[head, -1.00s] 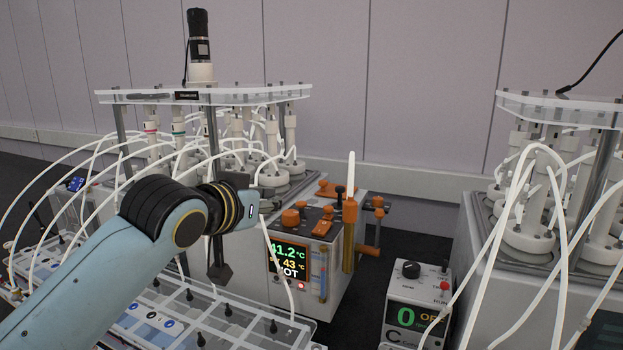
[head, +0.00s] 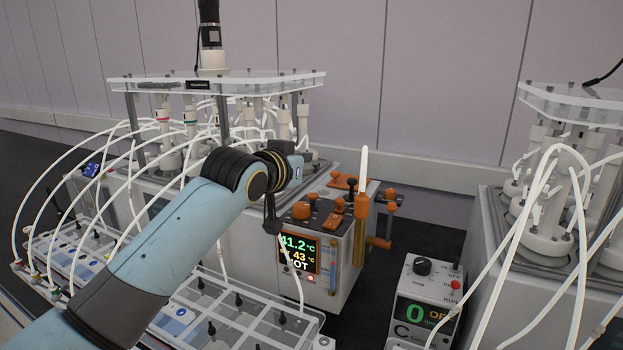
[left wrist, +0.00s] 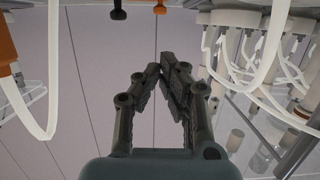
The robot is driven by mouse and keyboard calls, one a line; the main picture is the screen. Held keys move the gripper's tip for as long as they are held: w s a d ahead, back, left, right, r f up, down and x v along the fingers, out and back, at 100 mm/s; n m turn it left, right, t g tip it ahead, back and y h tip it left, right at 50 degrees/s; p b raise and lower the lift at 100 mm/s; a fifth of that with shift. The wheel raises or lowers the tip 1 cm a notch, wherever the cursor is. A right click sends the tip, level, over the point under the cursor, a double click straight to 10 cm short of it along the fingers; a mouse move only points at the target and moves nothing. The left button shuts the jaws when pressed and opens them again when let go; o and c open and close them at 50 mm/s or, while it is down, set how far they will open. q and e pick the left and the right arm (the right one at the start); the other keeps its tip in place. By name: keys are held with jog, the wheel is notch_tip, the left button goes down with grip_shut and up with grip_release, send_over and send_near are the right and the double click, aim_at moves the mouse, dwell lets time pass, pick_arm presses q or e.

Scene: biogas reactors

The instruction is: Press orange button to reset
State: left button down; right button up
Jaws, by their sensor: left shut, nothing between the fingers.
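Several orange parts sit on top of the control box with the lit display (head: 299,253). They include an orange knob (head: 301,210) at the front left and an orange piece (head: 333,219) beside it. I cannot tell which one is the reset button. My left gripper (head: 272,228) points down just left of the front-left orange knob, near the display's upper left corner. It is shut and empty. In the left wrist view my left gripper (left wrist: 163,68) has its fingertips together, with an orange knob (left wrist: 160,8) and black knobs (left wrist: 118,12) beyond. My right gripper is not in view.
An upright orange holder (head: 361,225) with a white rod stands at the box's right. White tubes arch over the left reactor and a clear-lidded tray (head: 255,318). A second controller (head: 423,300) and another reactor (head: 480,260) stand to the right.

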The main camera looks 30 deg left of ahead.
aim_at(311, 193)
pick_arm(q)
jog(key=shift+x, duration=1.05)
notch_tip(311, 193, down, 2)
jog(key=shift+f+p, duration=0.25)
jog(key=shift+p, duration=0.2)
jog(key=shift+f, duration=0.75)
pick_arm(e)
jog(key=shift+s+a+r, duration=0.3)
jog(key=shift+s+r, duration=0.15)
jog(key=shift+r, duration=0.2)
pick_arm(q)
jog(key=shift+f, duration=0.1)
jog(key=shift+f+b, duration=0.3)
jog(key=shift+f, duration=0.6)
jog(key=shift+s, duration=0.1)
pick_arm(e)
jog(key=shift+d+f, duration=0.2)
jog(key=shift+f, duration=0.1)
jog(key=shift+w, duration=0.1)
